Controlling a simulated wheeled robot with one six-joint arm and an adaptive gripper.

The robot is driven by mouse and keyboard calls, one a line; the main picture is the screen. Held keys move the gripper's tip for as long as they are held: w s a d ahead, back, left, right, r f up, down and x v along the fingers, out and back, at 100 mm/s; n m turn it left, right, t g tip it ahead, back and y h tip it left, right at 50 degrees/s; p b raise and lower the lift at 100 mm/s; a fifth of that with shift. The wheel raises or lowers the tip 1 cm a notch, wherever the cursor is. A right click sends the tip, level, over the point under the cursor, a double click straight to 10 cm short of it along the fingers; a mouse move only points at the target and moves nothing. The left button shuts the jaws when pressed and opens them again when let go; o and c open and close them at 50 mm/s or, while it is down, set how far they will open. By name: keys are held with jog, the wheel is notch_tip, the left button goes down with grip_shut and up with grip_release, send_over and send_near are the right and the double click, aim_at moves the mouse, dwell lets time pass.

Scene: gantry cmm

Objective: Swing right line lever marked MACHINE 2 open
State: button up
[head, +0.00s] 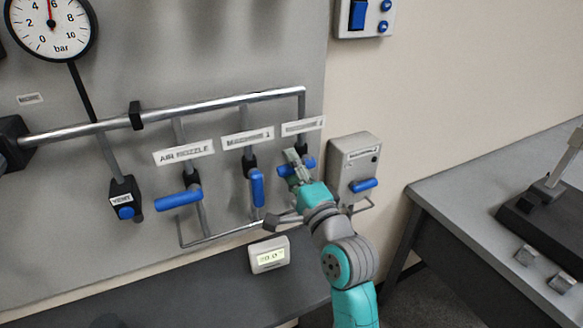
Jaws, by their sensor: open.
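The third lever from the left, at the right end of the pipe, is the blue MACHINE 2 lever (285,171). Its label (303,126) is too blurred to read fully. Blue shows on both sides of my gripper (293,158), so the lever seems to lie roughly crosswise, but its middle is hidden. My gripper is open, with its fingers in front of or at the lever. I cannot tell whether they touch it.
The MACHINE 1 lever (257,188) hangs down close on the left. The AIR NOZZLE lever (178,199) points left. A grey box with a blue handle (364,184) stands close on the right. A grey bench (450,190) is at far right.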

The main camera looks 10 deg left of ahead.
grip_shut()
jog(key=shift+f+n, duration=0.1)
jog(key=shift+n, duration=0.2)
jog(key=n, duration=0.1)
jog(key=f+n+y, duration=0.1)
jog(key=n, duration=0.1)
jog(key=n+g, duration=0.1)
jog(key=n, duration=0.1)
jog(key=shift+w+d+f, duration=0.15)
jog(key=shift+d+f, duration=0.05)
jog(key=shift+f, duration=0.1)
jog(key=shift+w+d+f+n+g+y, duration=0.1)
jog(key=shift+w+d+f+n+g, duration=0.35)
jog(key=shift+n, duration=1.95)
jog(key=shift+w+d+f+n+g+y, duration=0.1)
jog(key=shift+w+d+f+n+g, duration=0.35)
jog(key=shift+n, duration=1.95)
jog(key=shift+w+d+f+n+g+y, duration=0.25)
jog(key=shift+d+n+g, duration=0.4)
jog(key=shift+n, duration=1.75)
jog(key=shift+s, duration=0.1)
